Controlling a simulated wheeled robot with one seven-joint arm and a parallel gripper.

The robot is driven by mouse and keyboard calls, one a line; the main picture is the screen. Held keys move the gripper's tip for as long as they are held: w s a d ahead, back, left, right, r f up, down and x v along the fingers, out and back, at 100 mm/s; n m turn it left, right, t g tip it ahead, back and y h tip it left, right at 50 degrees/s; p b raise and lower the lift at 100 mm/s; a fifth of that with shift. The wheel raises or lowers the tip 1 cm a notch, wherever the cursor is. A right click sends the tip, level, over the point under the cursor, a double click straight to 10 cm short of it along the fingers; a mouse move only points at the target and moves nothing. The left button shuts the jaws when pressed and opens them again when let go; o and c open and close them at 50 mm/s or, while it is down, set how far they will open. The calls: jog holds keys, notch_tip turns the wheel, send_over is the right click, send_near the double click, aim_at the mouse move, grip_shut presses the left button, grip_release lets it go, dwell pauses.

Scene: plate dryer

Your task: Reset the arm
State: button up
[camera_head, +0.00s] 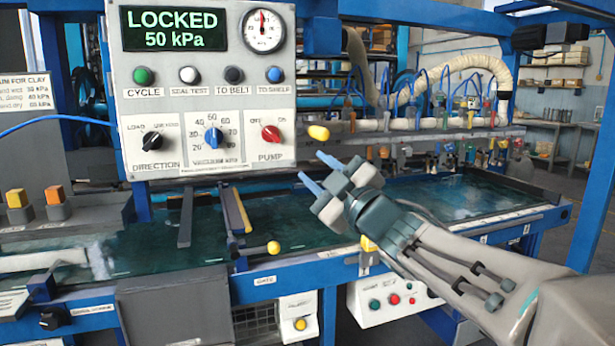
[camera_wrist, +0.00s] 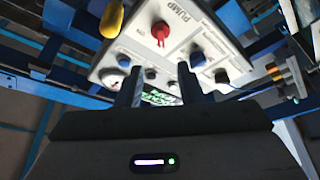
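My gripper (camera_head: 318,172) hangs in the air to the right of the control panel, over the green belt. Its two blue fingers are apart with nothing between them. The control panel (camera_head: 205,100) has a display reading LOCKED 50 kPa, a round gauge, four buttons and three knobs. In the wrist view, my gripper's fingers (camera_wrist: 158,80) are spread, with the panel (camera_wrist: 185,30) beyond them and its red pump knob (camera_wrist: 160,32) visible. A yellow rounded knob (camera_head: 318,132) is close above the fingers, and a yellow piece (camera_wrist: 111,18) shows at the wrist view's top left.
The green belt bed (camera_head: 450,195) runs below in a blue frame. Hoses and nozzles (camera_head: 440,110) line the back. A lower button box (camera_head: 390,298) sits under the bed. Yellow and orange switches (camera_head: 55,195) are at left.

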jog(key=s+d+f+m+g+h+p, duration=0.3)
jog(key=d+m+h+p, duration=0.3)
jog(key=p, duration=0.1)
jog(key=s+d+f+m+g+h+p, duration=0.2)
jog(key=d+f+m+g+h+p, duration=0.1)
jog(key=d+m+h+p, duration=0.3)
jog(key=s+a+f+m+g+p, duration=0.1)
jog(key=s+g+p, duration=0.3)
jog(key=s, duration=0.4)
jog(key=s+a+f+m+g+p, duration=0.1)
jog(key=s+f+m+g+p, duration=0.2)
jog(key=s, duration=0.6)
jog(key=shift+s+a+f+g+y+p, duration=0.2)
jog(key=shift+f+g+y+p, duration=0.25)
jog(key=shift+g+p, duration=0.5)
